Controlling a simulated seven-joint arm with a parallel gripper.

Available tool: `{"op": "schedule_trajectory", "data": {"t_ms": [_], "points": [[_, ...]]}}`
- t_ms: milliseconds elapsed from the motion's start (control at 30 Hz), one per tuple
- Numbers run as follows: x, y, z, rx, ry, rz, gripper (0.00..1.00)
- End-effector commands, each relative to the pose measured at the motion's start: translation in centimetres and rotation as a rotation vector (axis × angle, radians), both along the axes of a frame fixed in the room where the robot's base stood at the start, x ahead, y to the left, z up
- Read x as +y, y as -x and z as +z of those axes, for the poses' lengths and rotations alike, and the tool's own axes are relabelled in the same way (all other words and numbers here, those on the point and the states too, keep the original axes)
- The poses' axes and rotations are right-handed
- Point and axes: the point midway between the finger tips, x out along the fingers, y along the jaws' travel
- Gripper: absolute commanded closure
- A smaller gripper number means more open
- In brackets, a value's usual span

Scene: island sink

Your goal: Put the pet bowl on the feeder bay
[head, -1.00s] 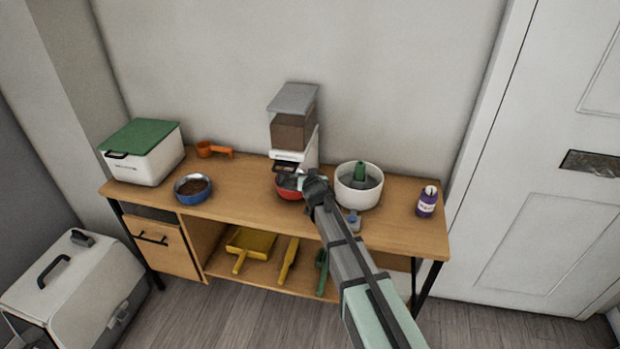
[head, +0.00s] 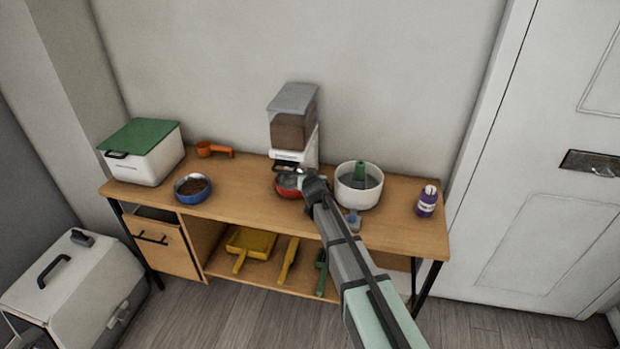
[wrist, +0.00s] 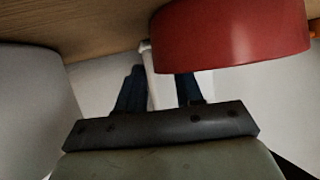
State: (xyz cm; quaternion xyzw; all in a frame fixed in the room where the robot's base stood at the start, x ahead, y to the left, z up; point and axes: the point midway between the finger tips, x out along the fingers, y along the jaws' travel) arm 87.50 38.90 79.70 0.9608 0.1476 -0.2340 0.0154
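A red bowl (head: 287,193) with a grey inside sits at the foot of the feeder (head: 296,135), a white dispenser with a brown-filled hopper. My arm covers the bowl's right side, and the feeder bay beneath the dispenser is partly hidden. My gripper (head: 304,184) is at the bowl's right side. In the wrist view the red bowl (wrist: 230,38) fills the upper right. My dark fingers (wrist: 162,85) stand apart with a visible gap; the bowl's wall overlaps the end of the right finger. I cannot tell whether they touch the bowl.
A blue bowl of brown food (head: 192,188) and an orange scoop (head: 213,149) are left on the desk (head: 245,200). A white pot (head: 358,190) stands close right of my gripper. A purple bottle (head: 427,202) is far right, a green-lidded bin (head: 145,155) far left.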

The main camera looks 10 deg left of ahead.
Motion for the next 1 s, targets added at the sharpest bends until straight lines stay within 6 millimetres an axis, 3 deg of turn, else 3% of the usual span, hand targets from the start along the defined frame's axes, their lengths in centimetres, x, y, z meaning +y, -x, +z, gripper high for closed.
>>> {"op": "schedule_trajectory", "data": {"t_ms": [367, 1000], "points": [[-0.3, 0.8, 0.5, 0.000, 0.000, 0.000, 0.64], [-3.1, 9.5, 5.2, 0.000, 0.000, 0.000, 0.64]]}}
